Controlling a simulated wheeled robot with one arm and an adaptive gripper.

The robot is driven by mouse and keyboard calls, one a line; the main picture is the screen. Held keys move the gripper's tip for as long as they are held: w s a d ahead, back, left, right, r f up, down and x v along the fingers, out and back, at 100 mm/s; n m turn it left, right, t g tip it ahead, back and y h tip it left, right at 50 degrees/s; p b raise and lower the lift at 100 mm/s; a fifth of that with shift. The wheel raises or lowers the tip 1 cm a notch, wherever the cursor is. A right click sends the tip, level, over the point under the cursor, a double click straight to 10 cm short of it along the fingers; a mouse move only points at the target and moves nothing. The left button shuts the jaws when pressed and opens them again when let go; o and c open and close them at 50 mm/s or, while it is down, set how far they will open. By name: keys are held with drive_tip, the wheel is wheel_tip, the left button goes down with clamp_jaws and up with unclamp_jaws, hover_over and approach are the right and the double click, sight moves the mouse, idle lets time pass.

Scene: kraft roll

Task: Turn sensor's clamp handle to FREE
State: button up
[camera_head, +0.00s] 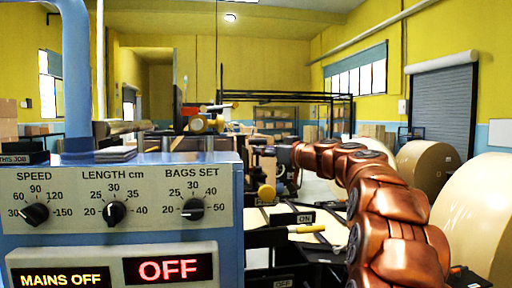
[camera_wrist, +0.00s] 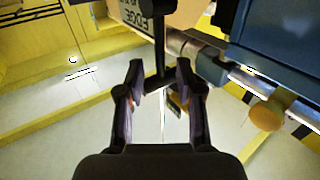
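In the wrist view a dark bar, likely the sensor's clamp handle (camera_wrist: 159,45), runs down from under a tan plate with upside-down lettering that includes "EDGE" (camera_wrist: 130,12). My gripper (camera_wrist: 160,76) has its two fingers spread, one on each side of the bar's lower end. Gaps show between the bar and both fingers. No FREE mark is readable. In the head view my gripper (camera_head: 285,155) is at the far end of my copper-coloured arm, among dark machine parts. The handle cannot be made out there.
A blue control cabinet (camera_head: 120,170) with knobs and an OFF display stands at left. A yellow knob (camera_head: 266,193) and an ON plate (camera_head: 305,218) sit near my arm. In the wrist view a blue housing (camera_wrist: 285,45) and orange knob (camera_wrist: 267,113) are at right. Large paper rolls (camera_head: 475,215) stand right.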

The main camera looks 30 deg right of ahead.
drive_tip(key=shift+w+a+p, duration=0.2)
drive_tip(key=shift+w+p, duration=0.05)
drive_tip(key=shift+w, duration=0.6)
drive_tip(key=shift+w+a+p, duration=0.15)
drive_tip(key=shift+w+p, duration=0.1)
drive_tip(key=shift+w, duration=0.55)
drive_tip(key=shift+c, duration=0.4)
clamp_jaws()
